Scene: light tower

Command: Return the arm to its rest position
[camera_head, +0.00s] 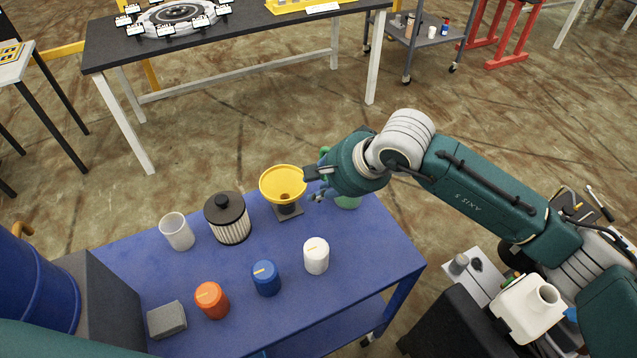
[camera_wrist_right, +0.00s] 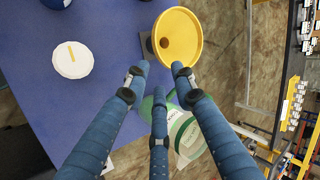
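My right arm (camera_head: 480,190) reaches in from the right over the far right corner of a blue table (camera_head: 340,300). Its gripper (camera_head: 314,187) is empty, just right of a yellow funnel (camera_head: 283,184). In the right wrist view, the blue fingers of the gripper (camera_wrist_right: 160,72) are spread apart with nothing between their tips. The funnel (camera_wrist_right: 178,38) lies just beyond them. A green bottle (camera_head: 348,202) stands below the hand, mostly hidden by it; it also shows behind the fingers in the right wrist view (camera_wrist_right: 187,130). My left gripper is not in view.
On the blue table stand a clear cup (camera_head: 177,232), a black-capped filter (camera_head: 229,220), orange (camera_head: 212,300), blue (camera_head: 266,278) and white (camera_head: 316,256) containers, and a grey block (camera_head: 167,320). A white jug (camera_head: 527,308) is at lower right. Open floor lies behind the table.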

